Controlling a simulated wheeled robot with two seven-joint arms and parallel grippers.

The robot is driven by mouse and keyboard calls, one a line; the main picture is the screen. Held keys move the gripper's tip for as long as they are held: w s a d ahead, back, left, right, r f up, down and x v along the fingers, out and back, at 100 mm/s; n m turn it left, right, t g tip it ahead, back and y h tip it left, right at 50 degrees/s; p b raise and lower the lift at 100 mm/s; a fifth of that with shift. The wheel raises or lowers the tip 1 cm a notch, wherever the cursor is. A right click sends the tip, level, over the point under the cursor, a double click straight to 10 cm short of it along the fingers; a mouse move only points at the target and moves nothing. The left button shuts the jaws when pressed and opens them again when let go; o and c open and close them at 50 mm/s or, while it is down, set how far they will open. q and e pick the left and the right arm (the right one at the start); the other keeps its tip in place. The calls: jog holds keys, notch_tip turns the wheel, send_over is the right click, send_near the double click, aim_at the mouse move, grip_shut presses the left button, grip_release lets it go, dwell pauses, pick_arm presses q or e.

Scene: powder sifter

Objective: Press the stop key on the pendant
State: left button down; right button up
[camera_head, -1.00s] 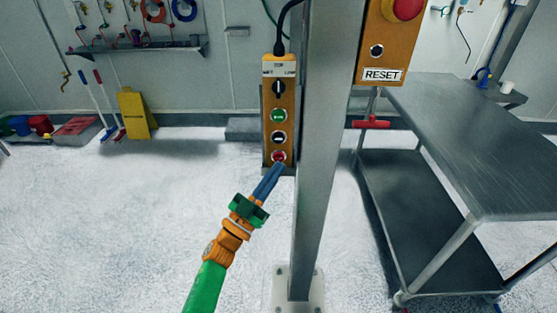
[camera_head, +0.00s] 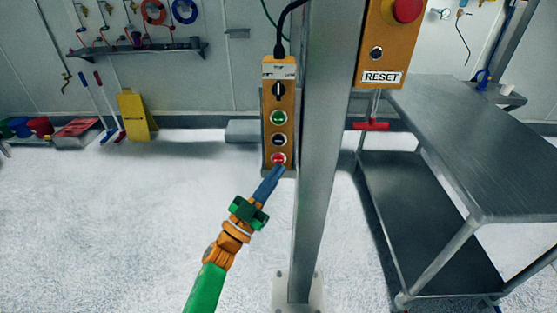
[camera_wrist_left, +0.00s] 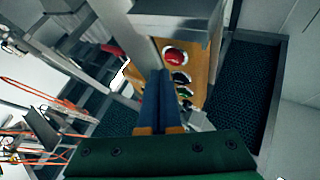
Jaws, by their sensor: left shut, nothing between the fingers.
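The orange pendant (camera_head: 267,128) hangs upright on the left side of a grey metal post (camera_head: 323,150). On it, from top to bottom, are a black selector switch (camera_head: 279,90), a green button (camera_head: 279,118), a black button (camera_head: 279,140) and a red button (camera_head: 278,159). My left gripper (camera_head: 280,168) is shut and empty, its blue fingertips just below the red button. Whether they touch it I cannot tell. In the left wrist view the shut fingers (camera_wrist_left: 160,75) point toward the pendant, whose lower part is behind them. My right gripper is not in view.
An orange box with a red mushroom button (camera_head: 407,10) and a RESET label (camera_head: 382,77) is on the post at upper right. A steel cart (camera_head: 470,130) stands right of the post. The floor (camera_head: 130,220) to the left is clear.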

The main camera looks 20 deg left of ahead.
pick_arm(q)
jog(key=shift+w, duration=0.15)
dwell(0.8)
jog(key=shift+w+a, duration=0.1)
jog(key=shift+w, duration=0.15)
